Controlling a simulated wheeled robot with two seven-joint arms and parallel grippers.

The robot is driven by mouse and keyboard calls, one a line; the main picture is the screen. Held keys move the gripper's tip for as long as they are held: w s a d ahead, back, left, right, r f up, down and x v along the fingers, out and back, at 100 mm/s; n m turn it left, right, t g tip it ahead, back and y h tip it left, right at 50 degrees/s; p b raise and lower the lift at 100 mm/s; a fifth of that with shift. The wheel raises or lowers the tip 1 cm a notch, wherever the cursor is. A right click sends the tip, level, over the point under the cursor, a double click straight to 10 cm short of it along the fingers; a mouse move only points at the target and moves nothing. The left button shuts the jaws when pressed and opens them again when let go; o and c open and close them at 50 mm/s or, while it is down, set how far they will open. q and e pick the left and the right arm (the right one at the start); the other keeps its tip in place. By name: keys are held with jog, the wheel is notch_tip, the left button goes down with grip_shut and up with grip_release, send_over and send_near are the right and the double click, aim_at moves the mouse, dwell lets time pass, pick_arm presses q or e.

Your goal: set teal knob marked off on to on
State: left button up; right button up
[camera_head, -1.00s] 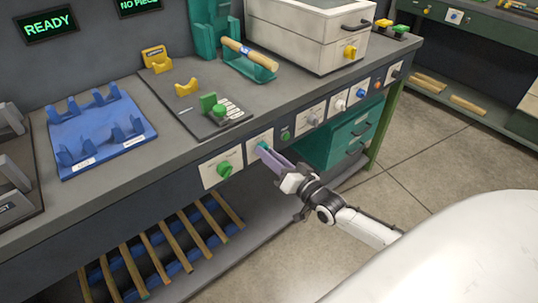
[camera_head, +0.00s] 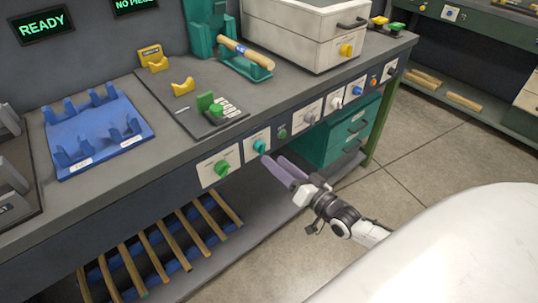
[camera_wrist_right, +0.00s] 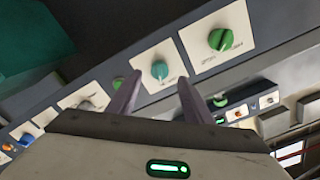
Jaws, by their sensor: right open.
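The teal knob (camera_head: 259,146) sits on a white plate on the bench's front panel, just right of the green knob (camera_head: 222,168). In the right wrist view the teal knob (camera_wrist_right: 159,70) lies ahead of and between my fingers, with its pointer directed down toward the plate's lower edge; the labels are too small to read. My right gripper (camera_head: 279,172) is open and empty, a little in front of and below the teal knob, apart from it. It also shows in the right wrist view (camera_wrist_right: 156,97). My left gripper is not in view.
A small green button (camera_head: 282,133) and several other knob plates line the panel to the right. The bench top above holds a blue rack (camera_head: 97,130) and a white box (camera_head: 300,35). A lower shelf with wooden rods (camera_head: 165,245) lies below. The floor to the right is clear.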

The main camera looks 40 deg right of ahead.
jog(key=s, duration=0.5)
jog(key=shift+d, duration=0.2)
jog(key=s+a+f+n+g, duration=0.4)
jog(key=s+a+f, duration=0.3)
jog(key=s+a, duration=0.1)
jog(key=s+a+f+n+g+y, duration=0.1)
jog(key=s+a+f+n+g, duration=0.3)
jog(key=s+a+f, duration=0.3)
jog(key=s+a+g, duration=0.1)
jog(key=s+a, duration=0.1)
jog(key=a, duration=0.2)
jog(key=shift+s+a+f, duration=0.15)
jog(key=shift+a, duration=0.1)
